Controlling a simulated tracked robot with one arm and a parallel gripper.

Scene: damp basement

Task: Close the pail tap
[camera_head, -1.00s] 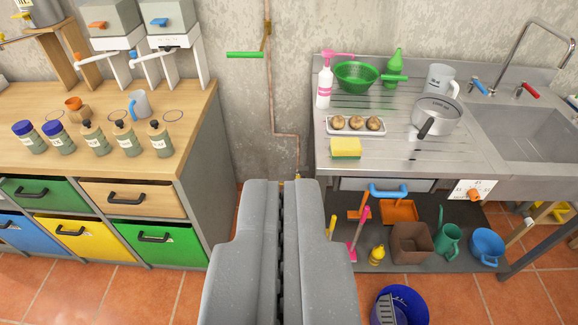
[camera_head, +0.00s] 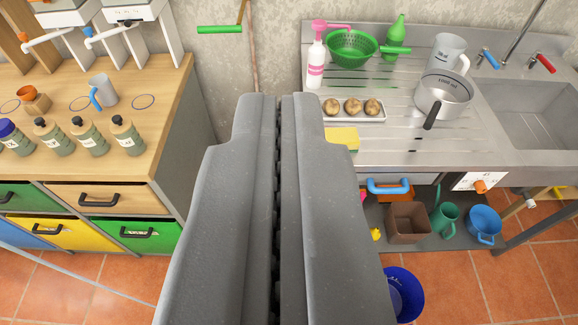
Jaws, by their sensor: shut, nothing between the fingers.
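My gripper (camera_head: 278,98) is grey and fills the lower middle of the view. Its two fingers are shut together with nothing between them, pointing towards the wall and the gap between the two counters. The pail and its tap are not clearly in view now. At the upper left edge only part of a wooden stand (camera_head: 12,62) shows. Beside it are white dispensers with white spouts; one spout (camera_head: 42,39) has an orange end. My gripper is well to the right of them and touches nothing visible.
A wooden worktop (camera_head: 165,100) with bottles and mugs is on the left, drawers below. A steel sink counter (camera_head: 400,148) with a colander, pot and potatoes is on the right. A green lever (camera_head: 219,29) juts from the wall pipe. A blue bucket (camera_head: 408,290) stands on the floor.

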